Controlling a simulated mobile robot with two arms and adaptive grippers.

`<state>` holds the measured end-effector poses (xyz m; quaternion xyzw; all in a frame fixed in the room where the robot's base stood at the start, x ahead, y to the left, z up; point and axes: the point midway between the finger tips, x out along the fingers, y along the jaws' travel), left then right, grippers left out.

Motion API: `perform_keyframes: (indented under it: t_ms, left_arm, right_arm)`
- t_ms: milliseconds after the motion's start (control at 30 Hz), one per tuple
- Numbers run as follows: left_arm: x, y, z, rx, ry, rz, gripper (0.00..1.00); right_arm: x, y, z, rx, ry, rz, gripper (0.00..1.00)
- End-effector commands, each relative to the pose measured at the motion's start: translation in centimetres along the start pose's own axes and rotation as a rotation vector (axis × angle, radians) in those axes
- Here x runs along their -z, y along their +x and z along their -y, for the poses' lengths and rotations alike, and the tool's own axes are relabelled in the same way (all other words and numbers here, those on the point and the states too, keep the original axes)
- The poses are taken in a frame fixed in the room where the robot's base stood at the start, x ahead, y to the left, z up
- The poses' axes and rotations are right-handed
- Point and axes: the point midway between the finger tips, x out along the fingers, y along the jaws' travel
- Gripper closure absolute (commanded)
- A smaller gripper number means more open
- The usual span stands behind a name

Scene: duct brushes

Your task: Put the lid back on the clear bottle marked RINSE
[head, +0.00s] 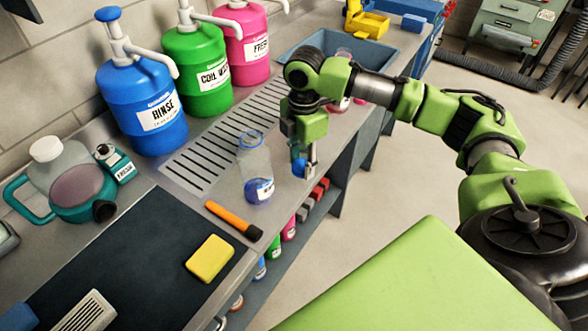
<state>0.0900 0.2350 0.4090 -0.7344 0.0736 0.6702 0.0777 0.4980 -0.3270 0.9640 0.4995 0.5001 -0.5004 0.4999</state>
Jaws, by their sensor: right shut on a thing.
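The clear bottle (255,165) stands upright on the steel bench, near its front edge. It has a blue ring at its open neck and blue at the bottom, with a small label too small to read surely. My right gripper (305,167) points down just right of the bottle and is shut on a blue lid (298,168). The lid is apart from the bottle, beside it and lower than its neck in the picture. The fingers partly hide the lid. My left gripper is not in view.
Blue RINSE (142,105), green (197,70) and pink (248,45) pump jugs stand behind a slotted drain (215,135). An orange-handled tool (232,219) and yellow sponge (210,258) lie in front. A teal-based container (68,175) stands left. A blue-grey basin (385,58) lies beyond my arm.

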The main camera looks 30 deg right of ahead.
Motion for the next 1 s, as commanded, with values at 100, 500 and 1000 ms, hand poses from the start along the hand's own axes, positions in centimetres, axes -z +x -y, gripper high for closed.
perform_keyframes:
  t_ms: [100, 500, 1000]
  left_arm:
    - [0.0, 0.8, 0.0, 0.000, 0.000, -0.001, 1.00]
    - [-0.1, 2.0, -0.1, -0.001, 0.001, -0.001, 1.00]
    - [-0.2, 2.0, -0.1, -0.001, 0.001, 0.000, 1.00]
  right_arm:
    - [-0.4, -2.2, 2.7, -0.001, -0.001, 0.003, 0.72]
    - [-0.9, -5.5, 9.8, 0.000, 0.001, 0.001, 0.72]
    - [-0.9, -5.9, 10.6, 0.001, 0.001, 0.000, 0.72]
